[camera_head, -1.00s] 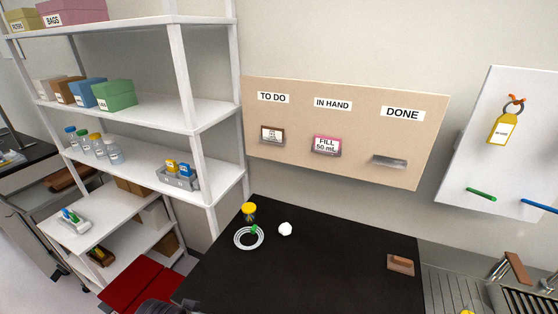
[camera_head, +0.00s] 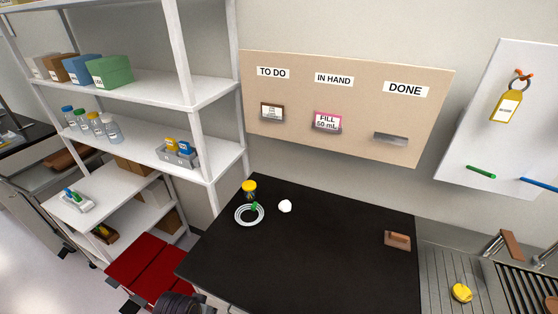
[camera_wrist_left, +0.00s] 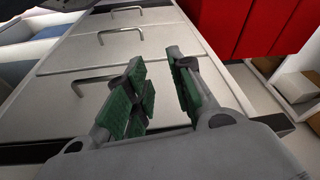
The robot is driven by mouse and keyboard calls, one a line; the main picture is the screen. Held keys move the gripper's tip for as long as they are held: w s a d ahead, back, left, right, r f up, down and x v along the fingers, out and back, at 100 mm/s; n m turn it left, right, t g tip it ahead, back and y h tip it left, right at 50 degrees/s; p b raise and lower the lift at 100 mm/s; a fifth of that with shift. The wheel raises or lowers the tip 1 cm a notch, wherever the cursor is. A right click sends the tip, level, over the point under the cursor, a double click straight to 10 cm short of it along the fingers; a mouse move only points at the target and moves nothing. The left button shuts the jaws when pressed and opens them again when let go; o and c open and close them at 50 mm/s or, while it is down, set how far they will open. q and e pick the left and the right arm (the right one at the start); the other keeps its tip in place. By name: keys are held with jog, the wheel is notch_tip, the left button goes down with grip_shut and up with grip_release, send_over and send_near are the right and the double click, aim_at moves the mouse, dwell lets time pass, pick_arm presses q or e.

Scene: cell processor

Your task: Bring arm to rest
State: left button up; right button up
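My left gripper (camera_wrist_left: 158,80) shows in the left wrist view, with green pads on its fingers. The fingers stand apart with nothing between them, in front of a pale cabinet with drawers (camera_wrist_left: 85,85). In the head view only a dark part of my arm (camera_head: 176,306) shows at the bottom edge, by the near left side of the black bench top (camera_head: 310,250). My right gripper is in neither view.
On the bench are a yellow-lidded jar (camera_head: 249,188), a white ring (camera_head: 238,220), a white lump (camera_head: 285,206) and a brown block (camera_head: 397,239). Shelves (camera_head: 150,90) stand left, red panels (camera_head: 150,268) below them. The bench's middle is clear.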

pick_arm(q)
jog(key=s+f+g+b, duration=0.1)
jog(key=s+f, duration=0.2)
jog(key=f, duration=1.1)
jog(key=s+f, duration=0.3)
jog(key=f, duration=1.1)
jog(key=s+a+f, duration=0.2)
jog(key=s+f, duration=0.6)
jog(key=s, duration=0.2)
jog(key=s+a+f+g, duration=0.1)
jog(key=s+a+f, duration=0.1)
jog(key=s+f, duration=0.7)
jog(key=shift+s+a+f+b, duration=0.25)
jog(key=shift+s+b, duration=0.2)
jog(key=shift+s, duration=0.35)
jog(key=shift+o, duration=0.3)
